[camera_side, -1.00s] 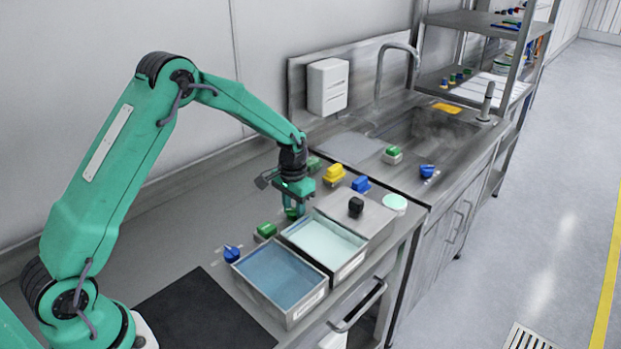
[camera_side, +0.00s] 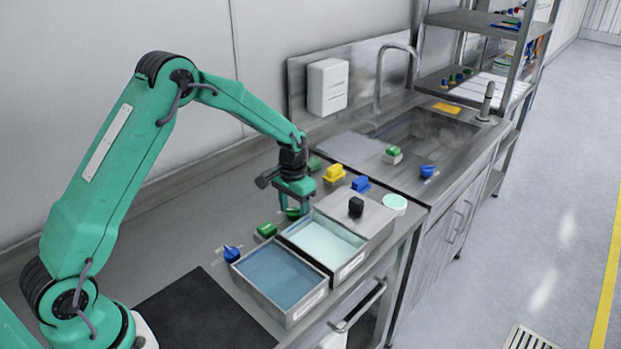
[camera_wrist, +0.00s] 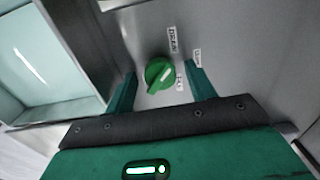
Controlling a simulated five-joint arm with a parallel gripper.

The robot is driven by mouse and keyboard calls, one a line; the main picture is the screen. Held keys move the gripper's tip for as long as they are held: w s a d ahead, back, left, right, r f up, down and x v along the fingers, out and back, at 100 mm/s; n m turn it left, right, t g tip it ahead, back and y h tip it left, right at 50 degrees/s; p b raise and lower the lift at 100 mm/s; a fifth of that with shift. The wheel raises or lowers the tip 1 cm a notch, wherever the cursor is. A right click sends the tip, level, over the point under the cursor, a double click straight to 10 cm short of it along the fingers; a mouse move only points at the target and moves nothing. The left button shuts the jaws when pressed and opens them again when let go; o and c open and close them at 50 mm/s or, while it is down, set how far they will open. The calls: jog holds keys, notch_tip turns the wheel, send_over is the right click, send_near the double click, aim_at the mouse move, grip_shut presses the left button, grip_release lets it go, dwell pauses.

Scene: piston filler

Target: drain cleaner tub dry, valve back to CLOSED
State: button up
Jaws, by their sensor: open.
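A green valve knob (camera_wrist: 158,75) sits on the steel counter between the open fingers of my gripper (camera_wrist: 162,72), one finger on each side with visible gaps. In the side view my gripper (camera_side: 294,203) points down over this knob (camera_side: 292,214). The tub with pale green liquid (camera_side: 342,270) lies just in front of it. A second tub with blue liquid (camera_side: 308,306) is beside that. I cannot tell which holds cleaner.
Another green knob (camera_side: 266,230) and a blue knob (camera_side: 231,254) sit behind the tubs. The sink (camera_side: 430,130) is farther back.

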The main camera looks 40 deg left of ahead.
aim_at(294, 211)
notch_tip(294, 211, up, 8)
jog(key=shift+f, duration=0.25)
jog(key=shift+r, duration=0.1)
dwell(0.4)
jog(key=shift+s+d+r, duration=0.1)
jog(key=shift+s+r, duration=0.1)
jog(key=shift+r, duration=0.25)
jog(key=s+d+r+t, duration=0.3)
jog(key=s+r, duration=1)
jog(key=r, duration=0.1)
jog(key=s+d+r+t, duration=0.1)
jog(key=s+t, duration=0.1)
jog(key=s, duration=1.3)
jog(key=shift+s+d+t, duration=0.15)
jog(key=shift+s+t, duration=0.15)
jog(key=shift+s, duration=0.05)
